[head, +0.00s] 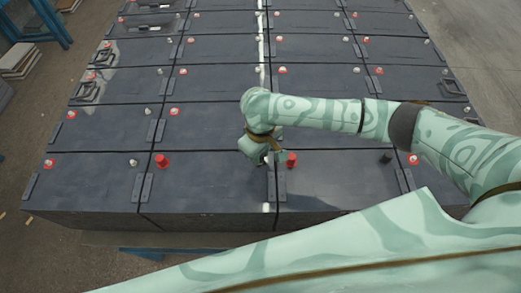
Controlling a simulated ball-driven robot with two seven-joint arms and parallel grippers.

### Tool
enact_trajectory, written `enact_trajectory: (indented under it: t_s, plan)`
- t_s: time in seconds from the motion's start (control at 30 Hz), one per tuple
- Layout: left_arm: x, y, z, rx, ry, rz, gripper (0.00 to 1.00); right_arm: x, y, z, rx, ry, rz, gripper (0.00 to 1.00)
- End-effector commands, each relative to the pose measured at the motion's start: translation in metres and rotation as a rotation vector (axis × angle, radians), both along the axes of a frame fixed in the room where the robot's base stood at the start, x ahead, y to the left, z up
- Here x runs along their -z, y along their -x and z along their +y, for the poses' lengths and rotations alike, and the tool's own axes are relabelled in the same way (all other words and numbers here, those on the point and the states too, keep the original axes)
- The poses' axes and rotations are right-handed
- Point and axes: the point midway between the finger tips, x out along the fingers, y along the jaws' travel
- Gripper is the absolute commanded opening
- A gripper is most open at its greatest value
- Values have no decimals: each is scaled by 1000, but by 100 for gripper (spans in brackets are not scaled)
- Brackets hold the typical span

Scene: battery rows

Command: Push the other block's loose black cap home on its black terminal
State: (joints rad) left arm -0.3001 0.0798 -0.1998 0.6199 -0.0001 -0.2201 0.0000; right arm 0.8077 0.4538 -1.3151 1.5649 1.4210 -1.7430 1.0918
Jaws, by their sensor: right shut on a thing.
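In the head view, two front-row battery blocks carry tall red caps. The middle-left block (205,195) has a red cap (161,160) near its left end. The block to its right (335,190) has a red cap (291,159) and a black cap (386,157). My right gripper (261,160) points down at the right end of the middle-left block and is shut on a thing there. I take it for the loose black cap; the gripper hides it and the black terminal. I cannot tell how far down it sits. My left gripper is out of view.
Rows of dark blocks with low red and grey terminals stretch away behind. The front-left block (85,185) has bare terminals. Black handles and link plates lie along the block edges. A blue frame (35,25) stands at the far left; open floor (475,35) lies right.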

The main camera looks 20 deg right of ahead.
Motion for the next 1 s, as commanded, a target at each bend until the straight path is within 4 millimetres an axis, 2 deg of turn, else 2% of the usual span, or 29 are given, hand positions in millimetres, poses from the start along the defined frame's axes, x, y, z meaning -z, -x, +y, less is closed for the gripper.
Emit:
enact_trajectory:
  t_s: [1.0]
  plan:
    - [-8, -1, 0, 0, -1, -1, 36, 8, 0, -1, 1, 1, 0, 2]
